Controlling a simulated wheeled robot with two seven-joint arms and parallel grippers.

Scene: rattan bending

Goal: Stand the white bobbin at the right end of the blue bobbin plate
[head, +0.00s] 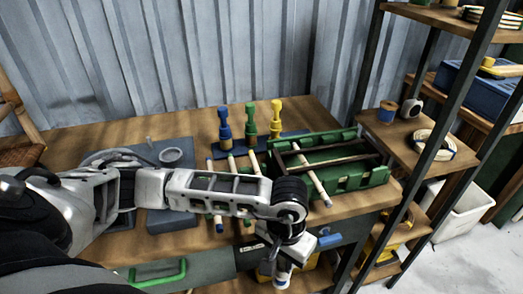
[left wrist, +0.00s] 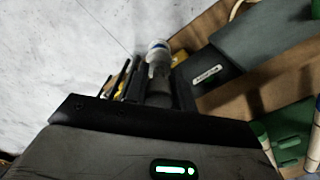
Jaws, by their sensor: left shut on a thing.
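The white bobbin (head: 282,281) is low in the head view, in front of the bench. My left gripper (head: 280,266) is shut on it; the bobbin also shows in the left wrist view (left wrist: 158,52), between the fingers (left wrist: 152,82). The blue bobbin plate (head: 294,134) lies at the back of the bench. Blue (head: 225,126), green (head: 251,121) and yellow (head: 276,117) bobbins stand upright on it in a row. The plate's right end, beside the yellow bobbin, shows no bobbin. My right gripper is not in view.
A green rack (head: 362,179) with rods and pale sticks stands on the bench in front of the plate's right part. A grey tray (head: 177,151) lies left. A drawer with a green handle (head: 158,274) is at the front. Dark shelving (head: 436,144) stands right.

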